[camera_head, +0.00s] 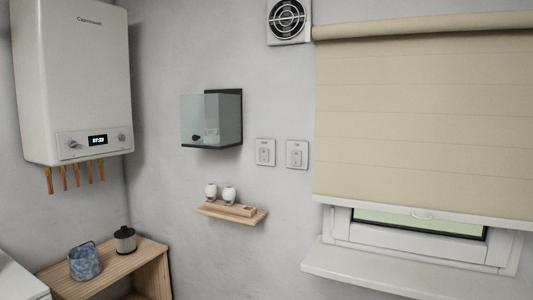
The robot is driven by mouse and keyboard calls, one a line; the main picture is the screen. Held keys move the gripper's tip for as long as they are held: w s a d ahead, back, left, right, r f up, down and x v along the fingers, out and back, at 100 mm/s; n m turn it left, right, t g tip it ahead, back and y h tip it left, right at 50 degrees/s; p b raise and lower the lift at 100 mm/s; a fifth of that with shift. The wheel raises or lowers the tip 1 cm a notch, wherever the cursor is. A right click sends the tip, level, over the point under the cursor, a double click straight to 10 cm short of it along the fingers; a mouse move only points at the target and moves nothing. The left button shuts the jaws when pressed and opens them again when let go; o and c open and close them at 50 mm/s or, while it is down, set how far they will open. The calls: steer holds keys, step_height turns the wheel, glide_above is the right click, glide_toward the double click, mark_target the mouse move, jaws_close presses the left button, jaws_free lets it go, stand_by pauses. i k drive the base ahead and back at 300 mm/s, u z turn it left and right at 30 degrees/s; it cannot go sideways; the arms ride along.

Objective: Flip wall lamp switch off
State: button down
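Two square white switch plates are on the grey wall, left of the window. The left switch plate (265,152) and the right switch plate (297,154) each have a small rocker in the middle and a label above it, too small to read. A glass-fronted box (211,120) with a dark back plate is mounted on the wall left of the switches; I cannot tell whether it is the wall lamp, or whether it is lit. My gripper is not in view.
A small wooden shelf (231,212) with two white items juts out below the switches. A beige blind (424,120) and white windowsill (400,280) are at right. A boiler (75,75) hangs at left, above a low wooden bench (110,275).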

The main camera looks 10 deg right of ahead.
mark_target(264, 155)
steer(key=i, duration=0.85)
steer(key=u, duration=0.05)
